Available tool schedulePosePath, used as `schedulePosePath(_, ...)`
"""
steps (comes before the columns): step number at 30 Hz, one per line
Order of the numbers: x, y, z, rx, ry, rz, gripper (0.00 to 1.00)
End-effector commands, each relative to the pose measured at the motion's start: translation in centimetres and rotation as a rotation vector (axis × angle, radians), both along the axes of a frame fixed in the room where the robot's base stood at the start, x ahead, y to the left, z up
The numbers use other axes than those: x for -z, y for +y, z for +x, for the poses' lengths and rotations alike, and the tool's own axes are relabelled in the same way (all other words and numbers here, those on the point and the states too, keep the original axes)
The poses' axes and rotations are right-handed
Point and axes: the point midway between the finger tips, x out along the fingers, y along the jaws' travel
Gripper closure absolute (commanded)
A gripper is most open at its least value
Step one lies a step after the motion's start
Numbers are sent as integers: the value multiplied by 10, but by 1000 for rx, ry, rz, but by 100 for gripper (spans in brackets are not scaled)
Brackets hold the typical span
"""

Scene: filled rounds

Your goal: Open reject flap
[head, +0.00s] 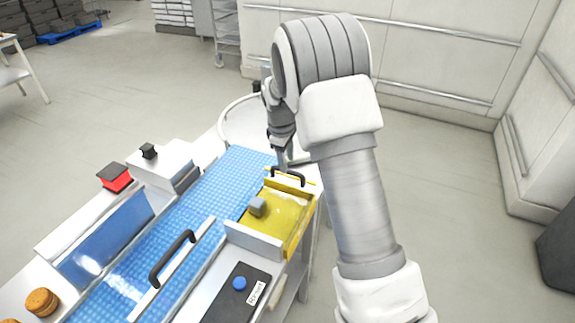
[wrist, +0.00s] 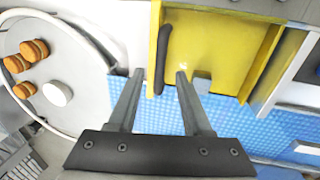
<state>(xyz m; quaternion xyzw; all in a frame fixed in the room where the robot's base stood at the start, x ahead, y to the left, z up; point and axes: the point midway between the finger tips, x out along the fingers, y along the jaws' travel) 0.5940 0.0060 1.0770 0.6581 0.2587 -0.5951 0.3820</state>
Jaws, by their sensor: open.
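The yellow reject flap (head: 280,222) lies beside the blue conveyor belt (head: 190,215). A black bar handle (head: 288,177) stands at its far end, and a small grey block (head: 257,206) is at its belt side. In the wrist view the flap (wrist: 215,45) fills the upper right, with the handle (wrist: 164,50) along its left side and the grey block (wrist: 202,83) below. My gripper (wrist: 160,74) is open, and the handle appears between its fingertips in that view. I cannot tell whether they touch it. In the head view my gripper (head: 284,160) is at the handle, partly hidden by my arm.
A round white table (wrist: 80,85) with several buns and a white cup (wrist: 58,94) adjoins the belt's far end. Another black handle (head: 172,258) rises over the belt. A panel with a blue button (head: 239,283) is in front of the flap. Open floor lies right.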

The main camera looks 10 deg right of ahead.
Motion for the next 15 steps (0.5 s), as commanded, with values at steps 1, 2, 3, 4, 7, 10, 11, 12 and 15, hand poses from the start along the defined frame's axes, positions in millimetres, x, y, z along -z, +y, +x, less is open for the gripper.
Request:
schedulePosePath(1,9,-2,0,1,5,-1,50)
schedulePosePath(2,12,-2,1,0,3,0,50)
schedulePosePath(3,17,-2,2,0,3,0,50)
schedulePosePath(4,21,-3,3,1,3,-1,50)
schedulePosePath(7,28,-4,4,0,1,-1,50)
schedulePosePath(10,32,-4,5,0,1,-1,50)
schedulePosePath(11,33,-4,5,0,1,-1,50)
schedulePosePath(12,33,-4,5,0,1,-1,50)
schedulePosePath(15,33,-4,5,0,0,0,50)
